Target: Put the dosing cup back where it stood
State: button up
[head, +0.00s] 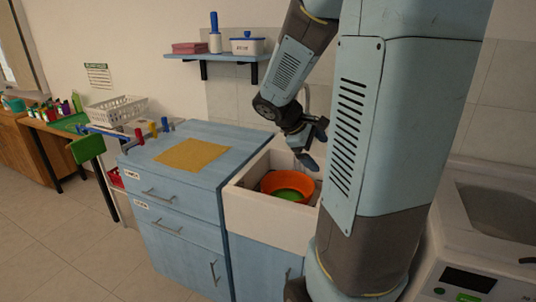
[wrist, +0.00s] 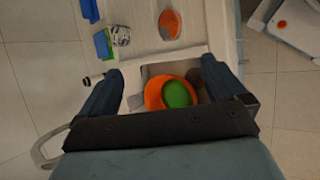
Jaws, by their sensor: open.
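My gripper (head: 315,143) is above the white sink (head: 240,207), with its fingers spread. In the wrist view my gripper (wrist: 163,75) is open, and nothing shows held between its fingers. Below it, an orange bowl (head: 274,183) with a green piece (head: 290,195) inside sits in the sink; the orange bowl (wrist: 154,96) and the green piece (wrist: 177,94) also show in the wrist view. A small mottled cup-like thing (wrist: 121,36) stands beside a blue and green block (wrist: 102,43). I cannot tell which thing is the dosing cup.
A blue cabinet (head: 180,222) with a yellow cloth (head: 194,155) on top adjoins the sink. Small red, yellow and blue pieces (head: 153,129) stand at its back left. A wall shelf (head: 217,57) holds containers. An orange round thing (wrist: 170,24) lies farther off.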

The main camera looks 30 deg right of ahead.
jog(key=s+a+r+m+t+y, duration=0.2)
jog(key=s+a+r, duration=0.1)
jog(key=a, duration=0.4)
jog(key=s+a+r+m+t+y, duration=0.2)
jog(key=s+a+r+y, duration=0.1)
jog(key=a, duration=0.4)
jog(key=s+a+r+m+t+y, duration=0.2)
jog(key=s+a+r, duration=0.1)
jog(key=s+a, duration=0.2)
jog(key=shift+a+y, duration=0.4)
jog(key=shift+a, duration=0.7)
jog(key=shift+d, duration=0.1)
